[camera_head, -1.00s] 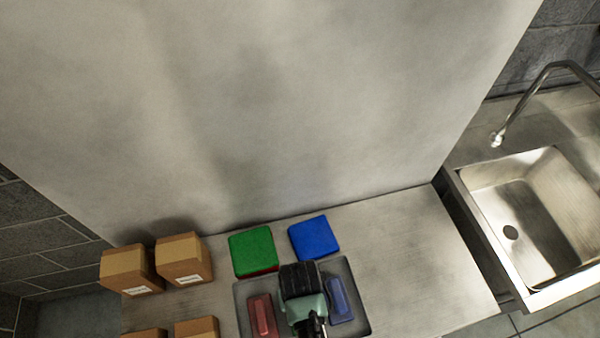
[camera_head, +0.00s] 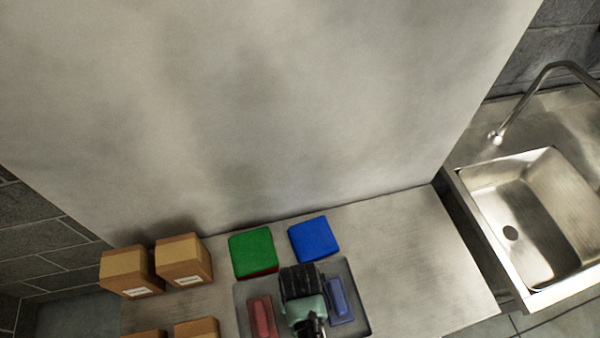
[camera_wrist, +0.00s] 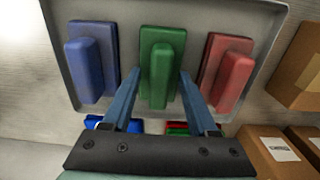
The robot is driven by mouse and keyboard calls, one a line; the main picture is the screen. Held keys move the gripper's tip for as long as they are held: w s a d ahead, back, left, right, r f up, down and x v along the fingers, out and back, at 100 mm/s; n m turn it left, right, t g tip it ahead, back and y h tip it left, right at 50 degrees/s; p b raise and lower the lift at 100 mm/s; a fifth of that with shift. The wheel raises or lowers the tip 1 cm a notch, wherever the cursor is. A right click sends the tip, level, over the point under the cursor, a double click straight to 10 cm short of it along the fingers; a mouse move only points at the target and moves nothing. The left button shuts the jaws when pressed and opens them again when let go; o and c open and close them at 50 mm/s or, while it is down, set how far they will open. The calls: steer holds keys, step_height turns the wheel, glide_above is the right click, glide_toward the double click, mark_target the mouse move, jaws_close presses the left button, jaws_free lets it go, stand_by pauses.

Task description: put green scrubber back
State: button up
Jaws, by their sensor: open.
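The green scrubber (camera_wrist: 160,65) lies in the grey tray (camera_wrist: 270,15) between the blue scrubber (camera_wrist: 92,60) and the red scrubber (camera_wrist: 226,72) in the wrist view. My gripper (camera_wrist: 158,80) is open, with one blue finger on each side of the green scrubber's handle. I cannot tell whether the fingers touch it. In the head view my gripper hides the green scrubber. There the red scrubber (camera_head: 262,315) and the blue scrubber (camera_head: 339,300) show in the tray (camera_head: 352,275). A green pad (camera_head: 252,250) and a blue pad (camera_head: 314,236) lie behind the tray.
Several cardboard boxes (camera_head: 183,260) stand at the left of the metal counter (camera_head: 420,255). A wall panel (camera_head: 260,100) rises behind it. A sink (camera_head: 530,215) with a faucet (camera_head: 540,85) is at the right. The counter right of the tray is clear.

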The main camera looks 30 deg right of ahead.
step_height(320, 180, up, 12)
steer(key=shift+b, duration=0.35)
stand_by(0.5)
